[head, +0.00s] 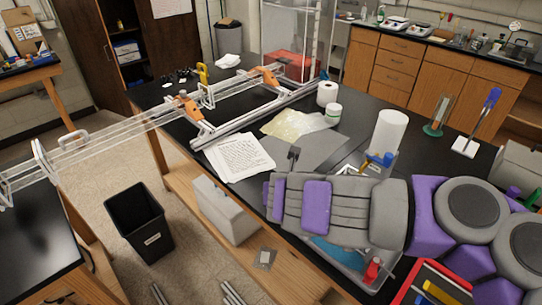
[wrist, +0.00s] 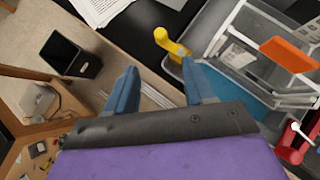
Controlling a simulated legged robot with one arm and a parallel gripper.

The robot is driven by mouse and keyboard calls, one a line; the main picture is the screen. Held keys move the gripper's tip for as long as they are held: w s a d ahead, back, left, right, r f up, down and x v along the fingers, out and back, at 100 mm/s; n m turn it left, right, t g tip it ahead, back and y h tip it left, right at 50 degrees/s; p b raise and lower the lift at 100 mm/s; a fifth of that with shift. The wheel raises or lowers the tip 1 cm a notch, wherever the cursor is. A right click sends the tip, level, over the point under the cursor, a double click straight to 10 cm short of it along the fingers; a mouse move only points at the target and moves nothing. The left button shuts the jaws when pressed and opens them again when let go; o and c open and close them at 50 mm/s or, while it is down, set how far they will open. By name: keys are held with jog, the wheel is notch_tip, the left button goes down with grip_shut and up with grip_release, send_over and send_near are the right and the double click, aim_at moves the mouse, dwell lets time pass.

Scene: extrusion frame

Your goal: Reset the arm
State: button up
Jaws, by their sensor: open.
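My arm (head: 340,210), grey and purple, reaches in from the right over the front edge of the black bench in the head view. My gripper (wrist: 159,70) shows in the wrist view as two blue fingers set well apart. It is open, with nothing between the fingers. I cannot make out the fingers in the head view. The metal extrusion frame (head: 250,118) with orange brackets lies on the bench at the back left, apart from my arm.
A grey tray (head: 345,262) lies partly under my arm; its bin shows in the wrist view beside a yellow fitting (wrist: 170,42). Papers (head: 238,157) and a white roll (head: 388,132) are on the bench (head: 440,160). A black bin (head: 140,222) stands on the floor.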

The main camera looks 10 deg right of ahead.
jog(key=w+a+r+n+t+y, duration=0.3)
jog(key=a+r+n+t+y, duration=0.15)
jog(key=a+r+n, duration=0.5)
jog(key=s+a+r+n+g+y, duration=0.25)
jog(key=s+a+n+y, duration=0.35)
jog(key=n, duration=0.7)
jog(key=s+d+f+n+g+h, duration=0.2)
jog(key=s+d+f+n+g, duration=0.2)
jog(key=s+f+n, duration=0.4)
jog(key=s+d+f+n+g+h, duration=0.3)
jog(key=s+f+n+g, duration=0.15)
jog(key=s, duration=0.55)
jog(key=s+d+n+g+h, duration=0.3)
jog(key=s+d+g, duration=0.1)
jog(key=s+d, duration=0.5)
jog(key=shift+d+f+h, duration=0.35)
jog(key=shift+f, duration=0.05)
